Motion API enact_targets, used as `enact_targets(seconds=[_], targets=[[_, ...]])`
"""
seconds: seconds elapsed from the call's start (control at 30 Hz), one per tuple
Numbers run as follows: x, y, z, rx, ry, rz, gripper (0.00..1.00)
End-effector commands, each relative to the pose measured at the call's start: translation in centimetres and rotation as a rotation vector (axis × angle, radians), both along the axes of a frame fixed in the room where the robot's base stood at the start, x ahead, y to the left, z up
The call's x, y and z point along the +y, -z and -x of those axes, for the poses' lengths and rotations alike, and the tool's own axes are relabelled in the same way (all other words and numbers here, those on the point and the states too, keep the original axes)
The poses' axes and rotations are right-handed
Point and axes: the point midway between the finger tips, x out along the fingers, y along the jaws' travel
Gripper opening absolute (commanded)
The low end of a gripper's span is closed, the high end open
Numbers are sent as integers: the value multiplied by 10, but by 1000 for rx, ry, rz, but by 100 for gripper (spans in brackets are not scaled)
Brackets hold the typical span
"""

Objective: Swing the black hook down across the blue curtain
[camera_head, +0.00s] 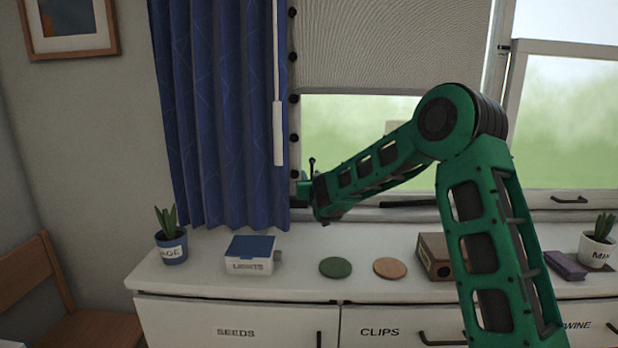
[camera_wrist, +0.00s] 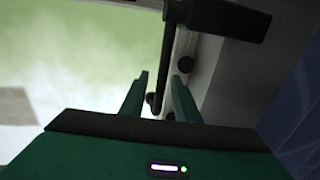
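The blue curtain (camera_head: 215,110) hangs in folds at the left of the window; a dark bluish patch at the right of the wrist view looks like its edge (camera_wrist: 303,130). The black hook (camera_head: 312,165) is a small upright dark piece beside the curtain's right edge, at the window's left side. In the wrist view, the hook (camera_wrist: 169,55) has a thin arm running down from a thicker black bar. My gripper (camera_head: 303,186) is at the hook. Its two green fingers (camera_wrist: 160,88) stand apart on either side of the hook's thin arm, with gaps visible.
A white wand (camera_head: 278,133) hangs beside the curtain. Dark round knobs (camera_head: 294,98) line the window's left frame. Below, the white cabinet top holds a plant pot (camera_head: 172,248), a LIGHTS box (camera_head: 249,256), two coasters (camera_head: 336,267) and a brown box (camera_head: 433,257).

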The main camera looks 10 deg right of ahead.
Motion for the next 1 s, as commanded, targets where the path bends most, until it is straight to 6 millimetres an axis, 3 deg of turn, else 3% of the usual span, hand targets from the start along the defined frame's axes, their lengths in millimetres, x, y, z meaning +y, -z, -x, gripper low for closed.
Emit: enact_targets(seconds=[0.23, 0.6, 0.73, 1.0], targets=[[-3, 0, -26, 0, 1, 0, 29], [-3, 0, -30, 1, 0, 0, 29], [-2, 0, -30, 1, 0, 0, 0], [-6, 0, -29, -5, 3, 2, 0]])
